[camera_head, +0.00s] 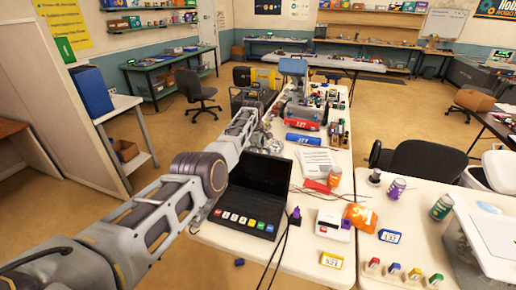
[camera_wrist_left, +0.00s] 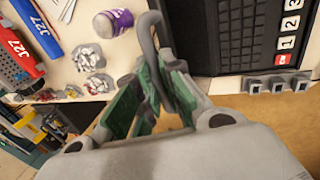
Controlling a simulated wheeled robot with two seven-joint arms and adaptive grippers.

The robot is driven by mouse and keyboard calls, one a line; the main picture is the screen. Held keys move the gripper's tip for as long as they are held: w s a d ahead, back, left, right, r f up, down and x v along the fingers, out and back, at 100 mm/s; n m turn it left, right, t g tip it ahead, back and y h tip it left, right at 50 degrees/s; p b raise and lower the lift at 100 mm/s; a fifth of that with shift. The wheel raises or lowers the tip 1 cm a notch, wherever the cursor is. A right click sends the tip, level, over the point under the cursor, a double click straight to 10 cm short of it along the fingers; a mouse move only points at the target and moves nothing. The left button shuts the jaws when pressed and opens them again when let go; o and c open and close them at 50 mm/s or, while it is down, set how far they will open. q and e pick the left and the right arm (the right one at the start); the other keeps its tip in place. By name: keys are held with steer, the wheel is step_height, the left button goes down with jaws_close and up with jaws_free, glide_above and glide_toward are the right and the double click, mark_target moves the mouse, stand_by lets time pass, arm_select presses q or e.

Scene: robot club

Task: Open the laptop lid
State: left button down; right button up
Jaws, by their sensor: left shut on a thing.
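The black laptop (camera_head: 244,211) stands on the white table with its lid (camera_head: 262,173) raised, the dark screen facing me. Its base shows several coloured keys along the front edge. In the left wrist view the laptop base (camera_wrist_left: 245,45) is at the upper right, with number keys and side ports. In the head view my left arm reaches in beside the laptop's left side, and the fingertips are hard to make out. My right gripper is not in view.
A white box (camera_head: 333,226), an orange bag (camera_head: 361,217) and black cables lie right of the laptop. Blue and red cases (camera_head: 302,139) and papers (camera_head: 315,161) lie behind it.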

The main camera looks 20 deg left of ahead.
arm_select(q)
steer(key=shift+w+f, duration=0.1)
steer(key=shift+f, duration=0.25)
steer(key=c, duration=1.5)
jaws_free()
steer(key=shift+f, duration=0.1)
steer(key=shift+r, duration=0.2)
steer(key=shift+r, duration=0.2)
steer(key=shift+r, duration=0.5)
steer(key=shift+v, duration=5.25)
